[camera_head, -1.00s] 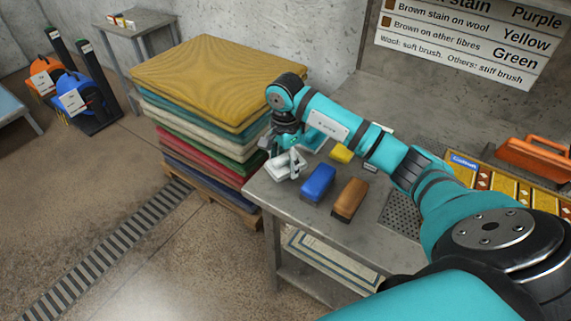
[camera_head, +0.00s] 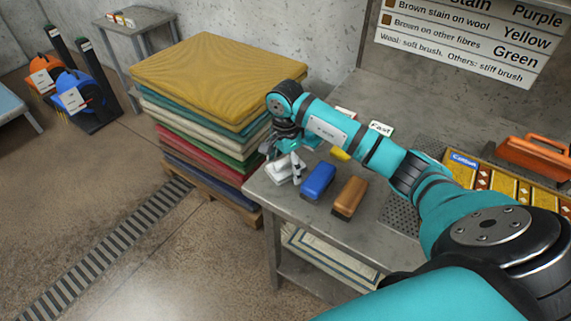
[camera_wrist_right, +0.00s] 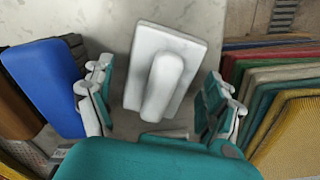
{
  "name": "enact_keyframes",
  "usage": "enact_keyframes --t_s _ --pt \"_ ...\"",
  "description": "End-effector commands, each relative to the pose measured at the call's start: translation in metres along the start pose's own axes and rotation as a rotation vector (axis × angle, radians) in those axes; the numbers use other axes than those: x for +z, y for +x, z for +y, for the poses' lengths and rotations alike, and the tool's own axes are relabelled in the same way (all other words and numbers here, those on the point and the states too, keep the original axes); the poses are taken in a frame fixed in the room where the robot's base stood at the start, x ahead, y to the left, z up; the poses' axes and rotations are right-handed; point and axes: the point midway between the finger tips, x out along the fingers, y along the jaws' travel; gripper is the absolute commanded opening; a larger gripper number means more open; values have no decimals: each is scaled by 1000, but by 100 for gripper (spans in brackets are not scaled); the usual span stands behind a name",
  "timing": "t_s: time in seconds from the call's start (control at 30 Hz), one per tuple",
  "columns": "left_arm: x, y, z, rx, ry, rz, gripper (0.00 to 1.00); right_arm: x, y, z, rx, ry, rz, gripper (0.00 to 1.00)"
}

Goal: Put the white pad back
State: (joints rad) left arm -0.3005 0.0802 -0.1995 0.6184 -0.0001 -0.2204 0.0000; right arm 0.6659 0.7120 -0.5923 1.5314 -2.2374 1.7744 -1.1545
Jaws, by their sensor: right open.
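The white pad (camera_head: 278,174) sits at the left end of the grey work table (camera_head: 335,222). The wrist view shows it as a white rectangular plate with a raised rounded handle (camera_wrist_right: 163,82). It appears to rest flat on the table top. My right gripper (camera_head: 289,168) is at the pad, and its open fingers (camera_wrist_right: 158,95) stand on both sides of the handle with gaps visible. My left gripper is not in view.
A blue block (camera_head: 318,181) and a brown block (camera_head: 350,197) lie just right of the pad. A yellow block (camera_head: 339,154) is partly hidden behind my arm. A stack of folded rugs (camera_head: 205,75) stands close to the table's left edge.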

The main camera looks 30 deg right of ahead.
Motion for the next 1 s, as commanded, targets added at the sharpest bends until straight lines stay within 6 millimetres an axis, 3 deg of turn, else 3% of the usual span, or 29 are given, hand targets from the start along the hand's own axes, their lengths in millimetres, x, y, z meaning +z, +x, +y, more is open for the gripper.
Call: enact_keyframes --t_s 0.17,0.6,0.8,1.0 --pt "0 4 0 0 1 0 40 -1 -20 -2 -6 -1 1 88" --pt "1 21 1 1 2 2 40 0 -107 -1 -4 0 0 88" --pt "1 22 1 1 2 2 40 0 -121 0 0 1 -1 88" --pt "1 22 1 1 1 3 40 0 -123 0 1 1 -1 88"
